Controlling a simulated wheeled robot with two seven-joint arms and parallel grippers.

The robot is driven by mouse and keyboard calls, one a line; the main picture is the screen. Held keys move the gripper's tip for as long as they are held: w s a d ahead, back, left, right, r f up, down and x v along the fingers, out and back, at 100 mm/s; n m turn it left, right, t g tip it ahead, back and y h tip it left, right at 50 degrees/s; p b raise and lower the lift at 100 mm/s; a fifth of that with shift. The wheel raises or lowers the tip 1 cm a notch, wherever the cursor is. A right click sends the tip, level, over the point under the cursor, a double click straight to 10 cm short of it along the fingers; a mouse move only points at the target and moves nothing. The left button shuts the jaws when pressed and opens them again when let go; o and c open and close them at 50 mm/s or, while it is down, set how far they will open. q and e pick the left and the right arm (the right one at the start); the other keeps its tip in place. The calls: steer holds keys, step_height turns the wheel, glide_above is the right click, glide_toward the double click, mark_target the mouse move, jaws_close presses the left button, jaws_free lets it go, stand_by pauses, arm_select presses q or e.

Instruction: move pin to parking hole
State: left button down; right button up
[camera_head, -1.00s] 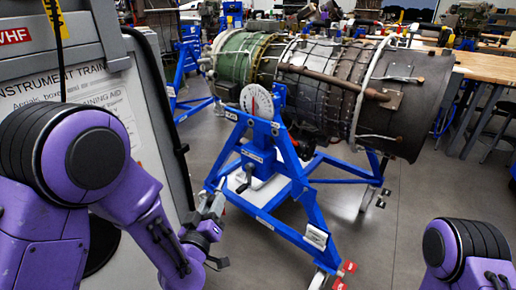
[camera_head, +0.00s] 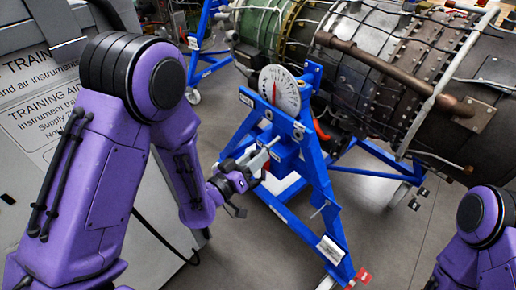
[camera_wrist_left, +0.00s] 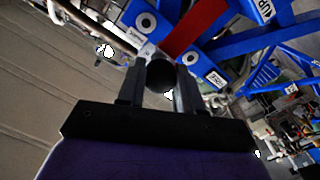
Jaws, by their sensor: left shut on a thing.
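My left gripper (camera_head: 258,168) is in front of the blue stand (camera_head: 318,185), below the white dial (camera_head: 279,91). In the left wrist view its two fingers (camera_wrist_left: 158,92) are on either side of a dark round end, which appears to be the pin (camera_wrist_left: 160,74). The pin's far part is hidden. Beyond it are two blue blocks with grey rings around dark holes, one upper left (camera_wrist_left: 145,22) and one right (camera_wrist_left: 194,57). I cannot tell which is the parking hole. My right gripper is out of view; only part of my right arm shows.
A grey cabinet with training signs (camera_head: 35,115) stands close on the left. A red tag (camera_head: 364,276) is low on the stand.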

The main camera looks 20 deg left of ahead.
arm_select(q)
steer(key=shift+w+d+r+m+g+h+p, duration=0.1)
steer(key=shift+w+d+m+g+h+p, duration=0.25)
steer(key=shift+d+h+p, duration=0.2)
steer(key=shift+w+d+m+g+h+p, duration=0.25)
steer(key=shift+w+d+m+h+p, duration=0.1)
steer(key=shift+w+d+h+p, duration=0.15)
steer(key=shift+w+d, duration=0.35)
steer(key=shift+w, duration=0.15)
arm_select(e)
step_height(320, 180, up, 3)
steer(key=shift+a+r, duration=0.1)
arm_select(q)
steer(key=shift+w+d, duration=0.25)
steer(key=shift+w, duration=0.1)
steer(key=shift+w+d, duration=0.15)
steer(key=shift+w, duration=0.1)
steer(key=shift+w+d, duration=0.1)
steer(key=shift+w, duration=0.1)
steer(key=shift+w, duration=0.1)
